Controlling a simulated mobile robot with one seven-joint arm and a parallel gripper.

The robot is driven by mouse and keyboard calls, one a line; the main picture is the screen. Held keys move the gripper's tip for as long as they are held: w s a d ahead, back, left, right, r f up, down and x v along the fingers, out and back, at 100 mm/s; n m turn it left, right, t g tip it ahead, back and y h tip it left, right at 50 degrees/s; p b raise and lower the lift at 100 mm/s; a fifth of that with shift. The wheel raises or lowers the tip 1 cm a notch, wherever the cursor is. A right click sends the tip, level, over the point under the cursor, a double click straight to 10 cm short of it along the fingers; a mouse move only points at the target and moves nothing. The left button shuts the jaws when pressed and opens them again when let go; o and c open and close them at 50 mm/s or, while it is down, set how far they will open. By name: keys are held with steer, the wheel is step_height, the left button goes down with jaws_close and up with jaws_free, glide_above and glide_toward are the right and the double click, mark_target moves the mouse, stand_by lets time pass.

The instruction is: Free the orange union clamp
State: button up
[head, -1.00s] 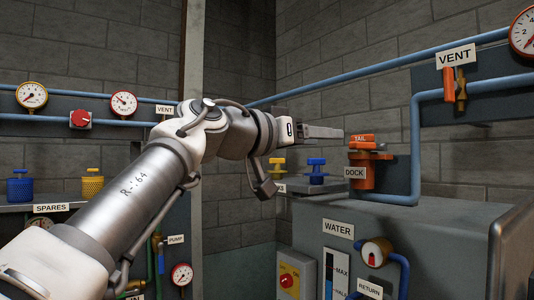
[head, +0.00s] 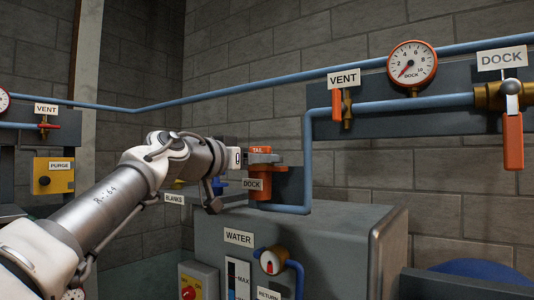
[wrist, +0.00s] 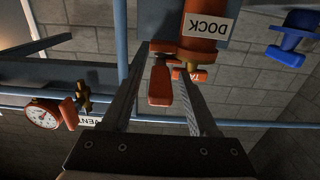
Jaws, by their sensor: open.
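The orange union clamp (head: 263,160) is at the pipe joint labelled TAIL and DOCK, at the right end of my arm in the head view. It also shows in the wrist view (wrist: 200,50), which is upside down, with the DOCK label on it. An orange lever (wrist: 160,83) with brass-coloured fittings hangs from it. My gripper (wrist: 163,62) is open, with one finger on each side of the lever in the picture. I cannot tell whether either finger touches it. In the head view the fingertips are hard to make out against the clamp.
A grey cabinet with a WATER label (head: 239,237) stands below the clamp. A blue pipe (head: 307,160) rises just right of it. An orange VENT handle (head: 337,104), a gauge (head: 411,63) and an orange DOCK valve handle (head: 513,140) are farther right. A blue fitting (wrist: 292,35) is nearby.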

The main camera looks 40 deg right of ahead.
steer(key=shift+p+x, duration=0.35)
steer(key=shift+x, duration=1.35)
jaws_close()
